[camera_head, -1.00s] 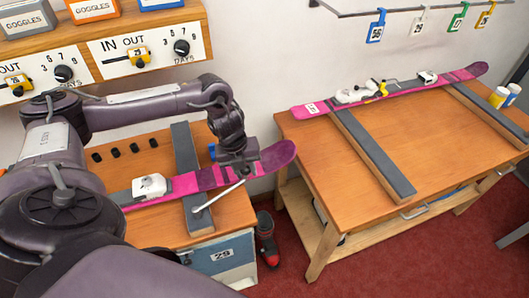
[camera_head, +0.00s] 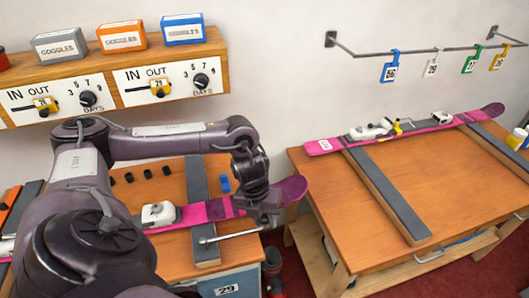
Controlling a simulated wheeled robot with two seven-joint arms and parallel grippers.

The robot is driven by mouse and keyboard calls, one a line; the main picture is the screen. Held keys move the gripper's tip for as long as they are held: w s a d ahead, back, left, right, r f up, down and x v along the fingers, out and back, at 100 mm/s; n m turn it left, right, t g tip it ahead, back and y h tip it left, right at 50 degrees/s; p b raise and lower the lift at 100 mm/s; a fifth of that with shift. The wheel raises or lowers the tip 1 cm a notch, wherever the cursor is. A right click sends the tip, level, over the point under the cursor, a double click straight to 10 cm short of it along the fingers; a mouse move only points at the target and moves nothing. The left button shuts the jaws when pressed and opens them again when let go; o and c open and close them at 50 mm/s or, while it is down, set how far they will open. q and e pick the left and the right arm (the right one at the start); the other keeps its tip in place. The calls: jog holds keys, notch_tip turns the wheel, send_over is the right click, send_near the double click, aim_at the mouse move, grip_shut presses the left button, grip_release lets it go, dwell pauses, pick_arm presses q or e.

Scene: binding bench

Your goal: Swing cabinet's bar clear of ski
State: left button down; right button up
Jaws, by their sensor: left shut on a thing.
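A pink and purple ski (camera_head: 190,213) with a white binding (camera_head: 158,214) lies across the cabinet (camera_head: 228,285) marked 29, over a dark padded rest. A thin metal bar (camera_head: 228,236) runs from a round pivot end at the front of this rest rightward to my left gripper (camera_head: 263,216). My left gripper is shut on the bar's right end, at the near edge of the ski near its tip. The gripper hides part of the ski and the gripped end. Whether bar and ski touch cannot be told. My right gripper is out of view.
A second bench (camera_head: 350,215) at right holds another pink ski (camera_head: 405,132) on padded rests. A shelf (camera_head: 215,70) with dials and goggles boxes hangs above the cabinet. A hook rail (camera_head: 450,50) is on the wall. A gap separates the benches.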

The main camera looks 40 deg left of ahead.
pick_arm(q)
jog(key=shift+s+d, duration=0.1)
jog(key=c, duration=1.1)
grip_release()
jog(key=shift+r, duration=0.2)
jog(key=r, duration=0.2)
jog(key=a+r, duration=0.1)
jog(key=r, duration=0.2)
jog(key=r+b, duration=0.1)
jog(key=r, duration=0.1)
jog(key=shift+s+a+r, duration=0.15)
jog(key=shift+s, duration=0.2)
